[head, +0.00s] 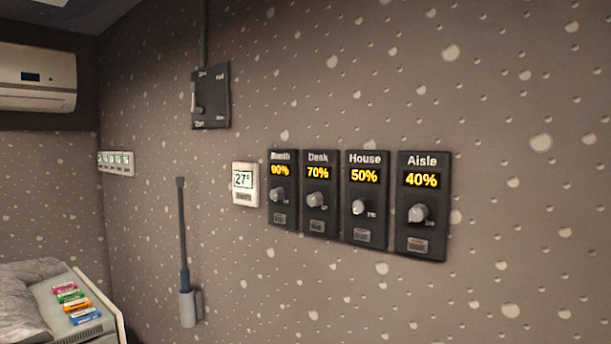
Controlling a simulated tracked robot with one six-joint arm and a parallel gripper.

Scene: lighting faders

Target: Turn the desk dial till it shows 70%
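The desk panel (320,218) is a black plate on the speckled wall, second from the left in a row of dimmer panels. Its yellow display (318,173) reads 70%. The desk dial (316,199) is a grey round knob below the display, with a small button plate (316,226) under it. My gripper is not in this view, and nothing is touching the dial.
The Booth panel (282,216) reads 90%, the House panel (366,220) 50%, the Aisle panel (423,232) 40%. A thermostat (244,184) reads 27°. A lever switch box (210,97) hangs above left. A bed (30,312) and small coloured boxes (73,298) are lower left.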

